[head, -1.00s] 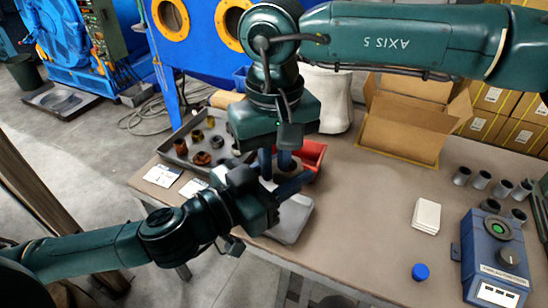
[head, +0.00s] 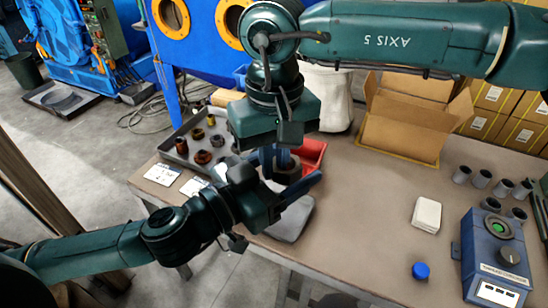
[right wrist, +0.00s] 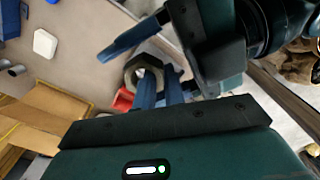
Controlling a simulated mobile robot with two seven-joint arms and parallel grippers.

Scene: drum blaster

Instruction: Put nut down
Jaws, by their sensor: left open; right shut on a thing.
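A grey-brown hexagonal nut with a round hole (right wrist: 133,73) shows in the right wrist view between my two arms. My right gripper (right wrist: 159,84) points down and is shut on it. In the head view the nut (head: 288,173) is partly hidden behind the fingers of both grippers. My left gripper (head: 291,180) reaches in from the left; its blue fingers are spread around the nut, and I cannot tell whether they touch it. A grey pad or tray (head: 293,222) lies on the table beneath.
A red bin (head: 316,153) stands just behind the grippers. A metal tray (head: 178,150) with several fittings is at the left. An open cardboard box (head: 400,137), white pads (head: 426,215), a blue cap (head: 421,271) and a blue control box (head: 495,258) are to the right.

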